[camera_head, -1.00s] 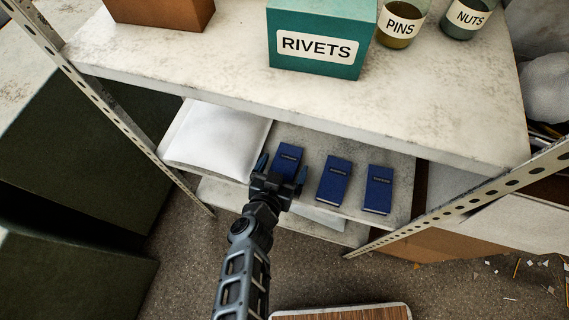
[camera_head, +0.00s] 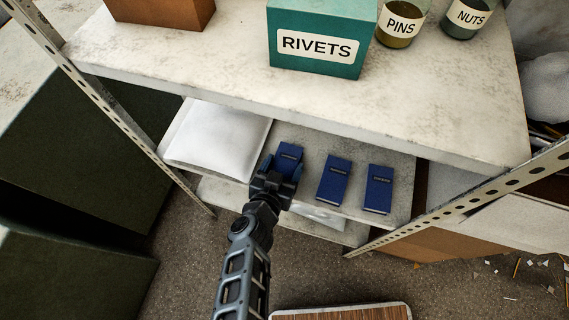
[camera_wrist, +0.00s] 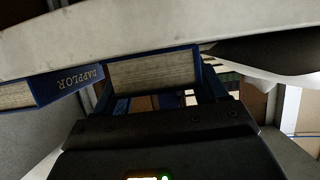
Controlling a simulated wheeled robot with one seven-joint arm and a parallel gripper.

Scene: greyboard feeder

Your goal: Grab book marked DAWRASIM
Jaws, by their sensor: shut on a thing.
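Three blue books lie on the middle shelf: a left one (camera_head: 287,155), a middle one (camera_head: 333,180) and a right one (camera_head: 379,189). Their cover labels are too small to read in the head view. My gripper (camera_head: 279,172) is shut on the near end of the left book, its fingers at the two sides. In the wrist view this book (camera_wrist: 152,72) shows its page edges between the fingers, its title hidden. A neighbouring book (camera_wrist: 72,85) there has an upside-down spine reading DAPPLOR. I see no readable DAWRASIM.
A white padded bag (camera_head: 218,137) lies left of the held book. The upper shelf (camera_head: 200,70) overhangs the books and carries a teal RIVETS box (camera_head: 318,35) and jars. A perforated post (camera_head: 465,207) stands at the right front.

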